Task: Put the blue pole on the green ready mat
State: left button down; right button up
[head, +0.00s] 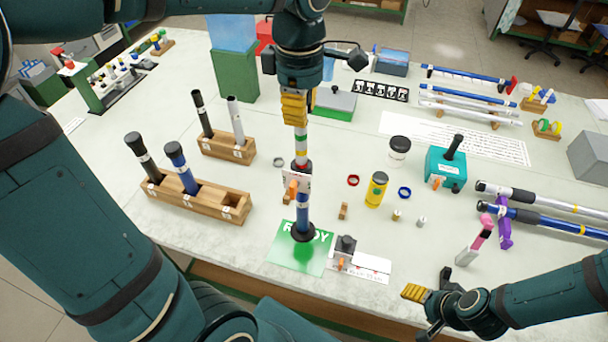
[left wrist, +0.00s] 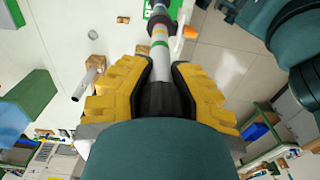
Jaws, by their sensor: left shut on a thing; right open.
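A pole with a blue lower section (head: 303,215), a white upper part with green, yellow and red bands, and a black foot stands upright over the green ready mat (head: 284,262). Its foot covers part of the mat's lettering; I cannot tell for sure whether it touches. My left gripper (head: 295,112) is shut on the pole's top end, which also shows between the yellow fingers in the left wrist view (left wrist: 161,50). A white label and an orange part sit about the pole's middle. My right gripper (head: 422,305) is open and empty at the table's front right.
A black-knobbed item (head: 346,246) and a white card (head: 372,262) sit close right of the mat. Wooden racks (head: 218,205) with poles stand left. A yellow jar (head: 376,190), small rings and a teal box (head: 446,170) lie right. More poles (head: 550,222) lie at far right.

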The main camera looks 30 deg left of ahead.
aim_at(301, 139)
pick_arm(q)
jog(key=shift+f, duration=3.55)
jog(key=c, duration=0.9)
grip_release()
notch_tip(301, 139, up, 12)
jog(key=shift+r+p, duration=0.1)
jog(key=shift+p, duration=0.25)
